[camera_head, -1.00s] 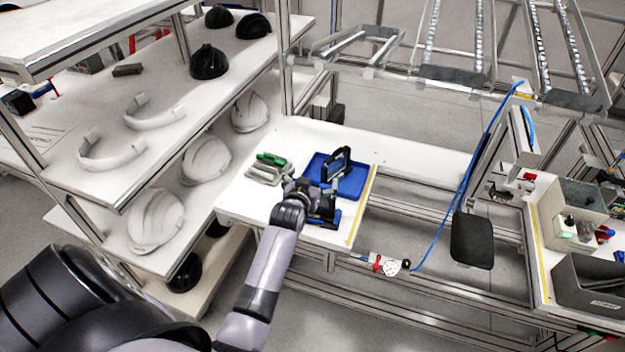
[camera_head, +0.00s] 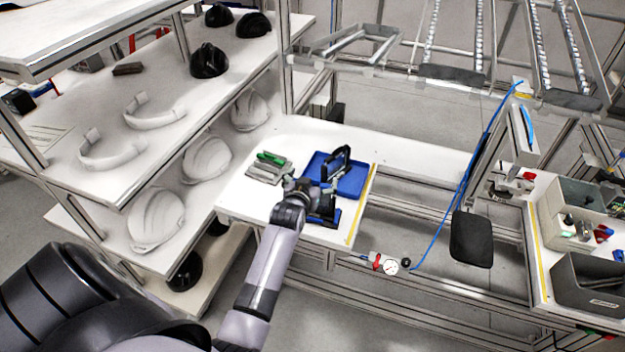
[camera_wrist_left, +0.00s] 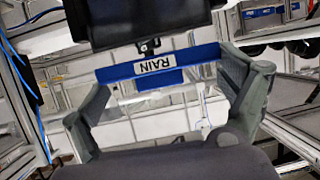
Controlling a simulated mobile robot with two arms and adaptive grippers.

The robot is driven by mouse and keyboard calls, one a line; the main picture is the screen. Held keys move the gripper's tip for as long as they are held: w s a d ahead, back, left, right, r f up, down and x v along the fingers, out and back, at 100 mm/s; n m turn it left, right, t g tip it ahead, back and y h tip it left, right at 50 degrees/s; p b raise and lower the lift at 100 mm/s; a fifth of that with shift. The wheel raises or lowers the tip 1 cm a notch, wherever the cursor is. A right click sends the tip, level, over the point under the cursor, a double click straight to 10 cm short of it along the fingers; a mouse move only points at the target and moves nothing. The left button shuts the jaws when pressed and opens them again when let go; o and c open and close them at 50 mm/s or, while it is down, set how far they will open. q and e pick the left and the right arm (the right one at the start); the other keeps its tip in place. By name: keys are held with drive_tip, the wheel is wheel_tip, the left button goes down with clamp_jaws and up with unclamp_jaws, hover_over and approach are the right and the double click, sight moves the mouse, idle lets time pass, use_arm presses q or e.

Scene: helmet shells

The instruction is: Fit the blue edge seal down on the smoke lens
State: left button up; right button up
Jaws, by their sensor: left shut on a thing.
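My left gripper (camera_head: 308,187) is over the left table, beside the blue tray. A dark panel, possibly the smoke lens (camera_wrist_left: 140,20), shows just above the bar. I cannot tell whether they touch. In the head view a blue and dark piece (camera_head: 326,212) is partly hidden by my gripper. A black upright frame (camera_head: 337,161) stands on the blue tray (camera_head: 352,184). My right gripper is not in view.
A grey holder with a green piece (camera_head: 270,159) lies left of my gripper. Shelves with white helmet shells (camera_head: 206,159) stand at the left. The white table (camera_head: 420,160) is clear right of the tray.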

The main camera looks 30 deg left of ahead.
use_arm(q)
drive_tip(key=shift+f+b, duration=0.9)
drive_tip(key=shift+f, duration=0.45)
drive_tip(key=o, duration=0.6)
drive_tip(key=shift+s, duration=0.1)
drive_tip(key=v, duration=1.1)
drive_tip(key=shift+s+d+r, duration=0.2)
drive_tip(key=shift+s, duration=0.1)
